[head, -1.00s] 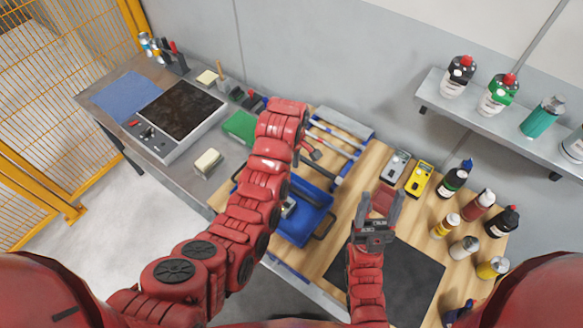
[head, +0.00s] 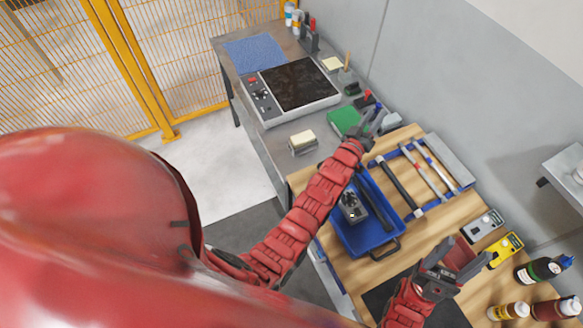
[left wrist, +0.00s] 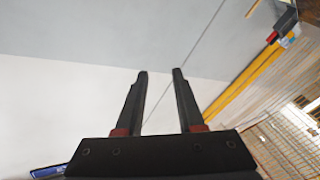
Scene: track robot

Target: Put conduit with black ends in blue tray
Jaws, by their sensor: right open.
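The blue tray (head: 352,243) is on the wooden bench top, holding a grey boxy item (head: 350,207) and a dark rod-like item (head: 375,205). Beside it, on a blue rack (head: 462,183), lie several long rods; one rod (head: 400,187) looks dark at its ends, but I cannot tell for certain which is the conduit with black ends. My left gripper (head: 378,113) is raised beyond the tray near the green block. It is open and empty; its spread fingers also show in the left wrist view (left wrist: 160,82) against the wall. My right gripper (head: 458,252) is open and empty, right of the tray.
A green block (head: 344,120) and a sponge-like block (head: 303,142) are on the grey bench near a dark-topped device (head: 300,85). Grey (head: 482,226) and yellow (head: 503,250) meters and several bottles stand at the right. A wall runs behind the benches.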

